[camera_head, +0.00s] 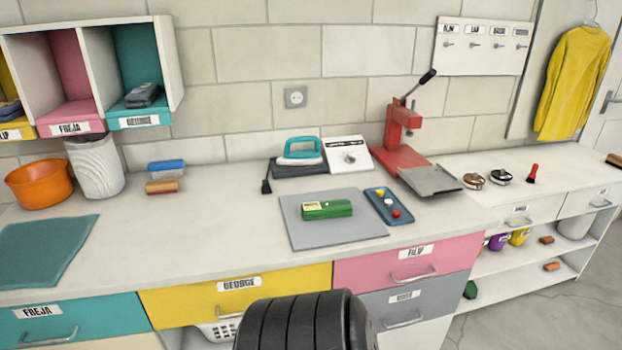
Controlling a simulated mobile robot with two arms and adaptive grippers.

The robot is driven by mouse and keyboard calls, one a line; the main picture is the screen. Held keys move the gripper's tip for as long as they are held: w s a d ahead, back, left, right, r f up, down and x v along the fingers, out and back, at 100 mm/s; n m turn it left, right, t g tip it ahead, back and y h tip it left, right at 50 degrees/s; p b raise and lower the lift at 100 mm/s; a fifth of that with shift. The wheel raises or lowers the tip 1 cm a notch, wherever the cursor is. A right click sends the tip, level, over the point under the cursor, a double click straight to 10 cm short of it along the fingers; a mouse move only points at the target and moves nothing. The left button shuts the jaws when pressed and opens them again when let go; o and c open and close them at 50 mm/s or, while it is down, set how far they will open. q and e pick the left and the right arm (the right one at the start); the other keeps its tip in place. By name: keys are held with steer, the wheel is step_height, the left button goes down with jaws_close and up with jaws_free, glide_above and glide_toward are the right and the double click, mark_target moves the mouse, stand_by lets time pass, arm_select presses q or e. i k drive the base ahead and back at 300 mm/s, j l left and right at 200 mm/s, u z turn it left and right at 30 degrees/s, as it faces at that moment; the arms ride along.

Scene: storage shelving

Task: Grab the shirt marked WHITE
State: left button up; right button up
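I see no shirt with a readable WHITE mark. A yellow shirt (577,82) hangs from a hanger at the far right, with no label that I can make out. Dark folded cloth (145,94) lies in the teal cubby at the upper left. A green item (327,209) with a small pale label lies on a grey mat (355,231); its label is too small to read. Neither gripper shows. A black ribbed part, which seems to be mine, rises at the bottom centre and hides part of the drawer fronts.
The long white counter (225,240) has free room left of the mat. On it are an orange bowl (40,184), a white bin (95,167), a teal iron (299,149), a red press (397,128) and a small tray (389,206). Labelled drawers run below.

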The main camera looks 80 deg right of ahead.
mark_target(320, 210)
steer(key=z, duration=2.75)
